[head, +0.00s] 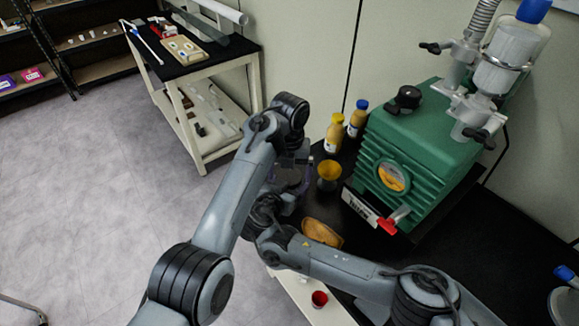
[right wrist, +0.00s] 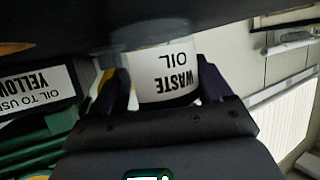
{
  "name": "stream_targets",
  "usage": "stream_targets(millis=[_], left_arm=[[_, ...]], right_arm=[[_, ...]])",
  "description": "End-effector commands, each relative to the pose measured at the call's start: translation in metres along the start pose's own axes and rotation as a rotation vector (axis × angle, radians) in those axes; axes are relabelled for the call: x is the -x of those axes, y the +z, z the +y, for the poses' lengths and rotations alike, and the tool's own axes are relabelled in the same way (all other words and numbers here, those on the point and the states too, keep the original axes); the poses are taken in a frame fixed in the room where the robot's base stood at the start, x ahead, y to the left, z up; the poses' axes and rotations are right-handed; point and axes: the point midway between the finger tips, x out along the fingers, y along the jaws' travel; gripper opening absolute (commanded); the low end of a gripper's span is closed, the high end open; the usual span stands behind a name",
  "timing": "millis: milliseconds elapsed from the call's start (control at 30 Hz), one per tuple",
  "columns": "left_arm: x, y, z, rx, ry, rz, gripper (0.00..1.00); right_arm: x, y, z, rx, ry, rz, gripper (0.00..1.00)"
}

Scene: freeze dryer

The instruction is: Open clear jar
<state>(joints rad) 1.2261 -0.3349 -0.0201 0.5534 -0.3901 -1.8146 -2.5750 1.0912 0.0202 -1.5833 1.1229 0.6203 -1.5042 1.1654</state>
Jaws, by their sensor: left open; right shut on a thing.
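The clear jar (right wrist: 165,75) carries a white "WASTE OIL" label, upside down in the right wrist view. My right gripper (right wrist: 165,88) is shut around its side, with a dark finger on each side. The jar's lid is hidden behind the gripper body. In the head view my right gripper (head: 289,190) is low at the bench's left end, and the jar is mostly hidden among the arms. My left gripper (head: 294,162) is open and points down close above my right gripper. I cannot tell whether it touches the lid.
The green pump (head: 425,150) with its "YELLOW OIL TO USE" sign (head: 359,207) stands right of the grippers. A tan dish (head: 322,233) and red cup (head: 319,299) are nearer.

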Motion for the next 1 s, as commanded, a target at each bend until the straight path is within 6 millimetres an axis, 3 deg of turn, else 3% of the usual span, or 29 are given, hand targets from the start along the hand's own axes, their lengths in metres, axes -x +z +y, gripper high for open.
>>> stream_targets(millis=[200,600,1000], left_arm=[[-0.0001,0.0,0.0002,0.0,0.0,0.0,0.93],[0.0001,-0.0001,-0.0002,0.0,0.0,0.0,0.36],[0.0001,-0.0003,-0.0006,0.291,0.0,0.001,0.35]], right_arm=[[0.0,-0.0002,-0.0001,0.0,0.0,0.0,0.0],[0.0002,-0.0002,-0.0002,0.0,-0.001,0.0,0.0],[0.0004,-0.0001,-0.0006,0.0,-0.002,0.0,0.0]])
